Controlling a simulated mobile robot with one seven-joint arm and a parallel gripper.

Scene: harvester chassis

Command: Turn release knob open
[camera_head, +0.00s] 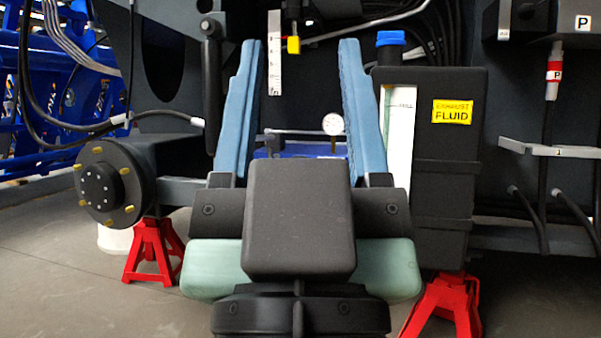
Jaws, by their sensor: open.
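My gripper (300,46) is open, with its two light blue fingers pointing away from me toward the chassis. Nothing is held between the fingers. A small yellow knob-like part (293,45) with a bit of red above it shows between the fingertips, at the lower end of a dark fitting. I cannot tell for sure that it is the release knob, nor how far it lies beyond the fingertips. A white scale strip (275,60) hangs just left of it. A metal rod (370,25) runs from near it up to the right.
A round white gauge (333,124) and a blue tank (300,149) show behind the fingers. A black exhaust fluid tank (450,160) with a blue cap (390,39) stands close on the right. Red stands (153,250) are below.

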